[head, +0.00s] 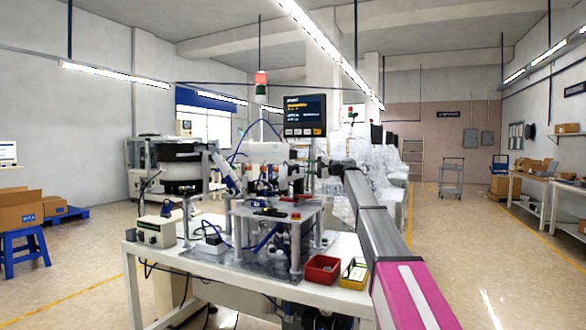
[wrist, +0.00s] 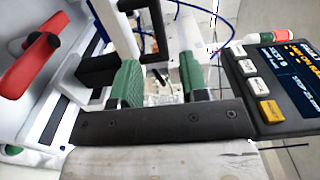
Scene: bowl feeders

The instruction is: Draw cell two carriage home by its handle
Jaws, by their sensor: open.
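In the wrist view my gripper (wrist: 160,80) shows its two green-padded fingers apart, with nothing between them but background. A black handle-shaped bar (wrist: 152,45) stands just beyond the fingers, near the left one; I cannot tell whether it touches. It seems to be the carriage handle, but no cell number is readable. In the head view my arm reaches in from the lower right, and its end is small and cluttered near the machine (head: 275,225) on the bench. The carriage itself cannot be made out there.
A display panel with buttons (wrist: 268,85) is close to the right of my fingers; the display also hangs over the bench (head: 305,115). A red lever (wrist: 45,55) is at the left. A red bin (head: 321,269) and yellow tray (head: 354,273) sit at the bench front.

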